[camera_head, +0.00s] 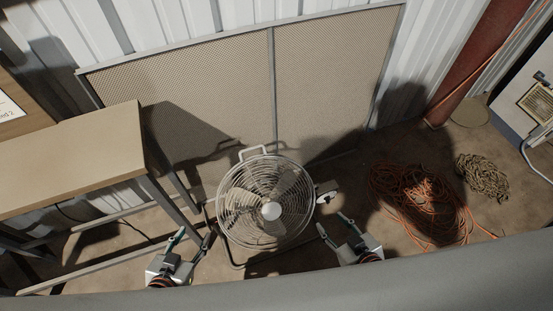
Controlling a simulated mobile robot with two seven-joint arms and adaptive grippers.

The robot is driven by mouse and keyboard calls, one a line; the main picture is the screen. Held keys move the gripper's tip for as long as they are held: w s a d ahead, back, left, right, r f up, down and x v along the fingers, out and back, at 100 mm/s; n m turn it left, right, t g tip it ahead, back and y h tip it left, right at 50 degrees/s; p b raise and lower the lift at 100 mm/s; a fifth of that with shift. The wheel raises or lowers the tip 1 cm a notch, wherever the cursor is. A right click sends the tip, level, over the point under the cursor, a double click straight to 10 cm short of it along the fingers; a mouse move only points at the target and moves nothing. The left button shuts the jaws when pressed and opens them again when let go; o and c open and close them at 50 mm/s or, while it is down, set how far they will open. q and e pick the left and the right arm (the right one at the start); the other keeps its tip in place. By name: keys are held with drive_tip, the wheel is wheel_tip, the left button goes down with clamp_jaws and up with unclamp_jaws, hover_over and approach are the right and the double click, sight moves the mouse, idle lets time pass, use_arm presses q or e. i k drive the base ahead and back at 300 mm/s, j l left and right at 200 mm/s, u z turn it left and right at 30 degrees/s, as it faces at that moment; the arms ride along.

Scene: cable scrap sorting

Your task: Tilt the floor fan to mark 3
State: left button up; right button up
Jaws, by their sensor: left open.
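The floor fan (238,228) stands on the floor in front of a mesh panel, its round wire cage and pale hub facing up towards me. A loop handle sits on top of the cage. A small white and dark fitting (327,193) sits at the cage's right side; any marks on it are too small to read. My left gripper (194,240) is open and empty, just left of the fan's lower left side. My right gripper (333,224) has its fingers spread, empty, to the right of the fan and below the side fitting. Neither visibly grips the fan.
A wooden-topped table (75,160) with metal legs stands at the left. The mesh panel (330,75) closes off the back. Tangled orange cable (410,200) and a tan coil (483,177) lie on the floor at the right. A grey edge (420,275) crosses the foreground.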

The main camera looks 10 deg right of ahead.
sight(262, 196)
drive_tip(key=i+l, duration=0.1)
drive_tip(key=l, duration=0.3)
drive_tip(key=i+l, duration=0.1)
drive_tip(key=l, duration=0.25)
drive_tip(key=i+l, duration=0.1)
drive_tip(key=l, duration=0.3)
drive_tip(key=l+u, duration=0.55)
drive_tip(key=l, duration=0.2)
drive_tip(key=u, duration=1.1)
drive_tip(key=i+l, duration=0.05)
drive_tip(key=l, duration=0.05)
